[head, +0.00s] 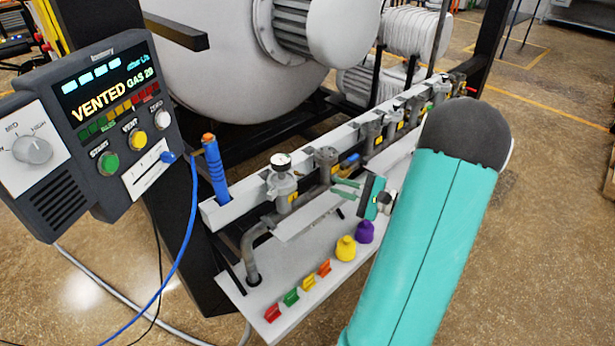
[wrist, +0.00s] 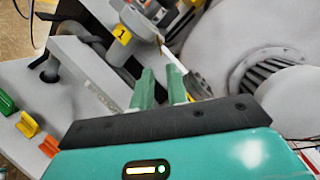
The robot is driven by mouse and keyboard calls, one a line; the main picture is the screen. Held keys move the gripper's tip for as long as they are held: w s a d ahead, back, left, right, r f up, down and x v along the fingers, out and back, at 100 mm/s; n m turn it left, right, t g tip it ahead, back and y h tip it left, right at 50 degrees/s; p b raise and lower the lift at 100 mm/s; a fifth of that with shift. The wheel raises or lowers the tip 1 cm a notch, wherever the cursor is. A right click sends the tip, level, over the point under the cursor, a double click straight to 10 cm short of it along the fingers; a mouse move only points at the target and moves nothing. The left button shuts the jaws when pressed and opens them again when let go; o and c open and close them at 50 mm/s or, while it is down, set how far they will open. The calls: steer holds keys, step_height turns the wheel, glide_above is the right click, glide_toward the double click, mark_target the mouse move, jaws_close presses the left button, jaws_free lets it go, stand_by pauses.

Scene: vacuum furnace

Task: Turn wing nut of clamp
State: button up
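A row of grey pipe fittings with clamps runs along the white rail (head: 240,201). The fitting nearest my gripper (head: 334,188) is a grey upright one (head: 327,160). In the wrist view a grey fitting (wrist: 140,20) with a yellow tag marked 1 (wrist: 122,35) lies beyond the fingertips. A small brownish piece sticks out at its right side; I cannot tell whether this is the wing nut. My gripper (wrist: 161,70) has two green fingers, apart, with nothing clearly held between them. The fingers point towards the rail, and contact with a clamp cannot be made out.
A white shelf (head: 240,297) below holds red, green, orange and yellow pieces, plus yellow (head: 346,248) and purple (head: 364,232) knobs. A control panel (head: 110,110) reads "VENTED". A large white vessel (head: 220,60) stands behind.

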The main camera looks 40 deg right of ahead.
mark_target(304, 175)
steer(key=x, duration=0.9)
steer(key=shift+w+a, duration=0.1)
steer(key=shift+w, duration=0.2)
jaws_close()
